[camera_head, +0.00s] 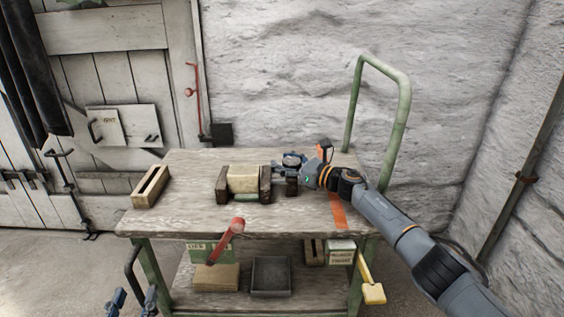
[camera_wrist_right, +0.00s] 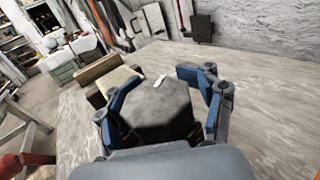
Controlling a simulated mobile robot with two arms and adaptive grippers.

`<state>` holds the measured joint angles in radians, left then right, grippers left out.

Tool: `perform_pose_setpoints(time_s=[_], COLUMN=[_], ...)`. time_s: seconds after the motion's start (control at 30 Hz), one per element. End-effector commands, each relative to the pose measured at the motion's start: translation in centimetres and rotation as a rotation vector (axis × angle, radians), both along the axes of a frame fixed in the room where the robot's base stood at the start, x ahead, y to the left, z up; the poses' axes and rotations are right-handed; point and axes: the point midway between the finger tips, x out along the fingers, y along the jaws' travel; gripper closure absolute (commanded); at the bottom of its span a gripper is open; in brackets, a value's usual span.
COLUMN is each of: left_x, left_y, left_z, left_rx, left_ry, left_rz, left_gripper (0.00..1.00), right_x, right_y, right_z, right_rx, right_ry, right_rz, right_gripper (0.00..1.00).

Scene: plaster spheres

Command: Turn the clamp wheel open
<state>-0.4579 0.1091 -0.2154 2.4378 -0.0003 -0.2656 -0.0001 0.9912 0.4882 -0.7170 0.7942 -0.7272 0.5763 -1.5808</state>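The clamp (camera_head: 223,187) lies on the cart top, with dark jaws on both sides of a pale block (camera_head: 243,178). In the right wrist view, a dark many-sided wheel (camera_wrist_right: 158,112) with a small white mark fills the space between my right gripper's (camera_wrist_right: 158,82) blue fingers. The fingers are spread around the wheel, with a gap showing on the right side; contact on the left is unclear. In the head view, my right gripper (camera_head: 292,161) is at the clamp's right end and the wheel is hard to make out. My left gripper (camera_head: 134,298) is low at the left, fingers apart, empty.
The wooden cart top (camera_head: 180,218) is clear at front left. A slotted wooden box (camera_head: 151,187) stands at its left end. A green handle (camera_head: 404,105) rises at the right. Boxes and a dark tray (camera_head: 271,276) sit below.

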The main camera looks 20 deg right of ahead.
Motion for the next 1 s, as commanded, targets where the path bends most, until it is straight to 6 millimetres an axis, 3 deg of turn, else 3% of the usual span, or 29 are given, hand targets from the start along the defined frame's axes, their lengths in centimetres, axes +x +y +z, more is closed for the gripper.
perform_pose_setpoints(time_s=[0.23, 0.5, 0.7, 1.0], left_x=[0.0, 0.0, 0.0, 0.0], left_y=[0.0, 0.0, 0.0, 0.0], left_z=[-0.1, -0.1, -0.1, 0.0], left_rx=[0.001, 0.0, 0.0, 0.0], left_ry=[0.003, 0.002, 0.002, 0.002], left_rz=[0.0, 0.0, 0.0, 0.0], left_gripper=[0.6, 0.6, 0.6, 0.6], right_x=[0.1, 0.0, -0.1, -0.1], right_y=[-0.1, -0.2, -0.2, -0.2], right_z=[1.5, 6.7, 9.3, 10.0], right_rx=[0.001, -0.001, -0.002, 0.0], right_ry=[-0.006, -0.006, -0.003, 0.0], right_rz=[-0.001, -0.001, -0.002, -0.002], right_gripper=[0.4, 0.4, 0.4, 0.4])
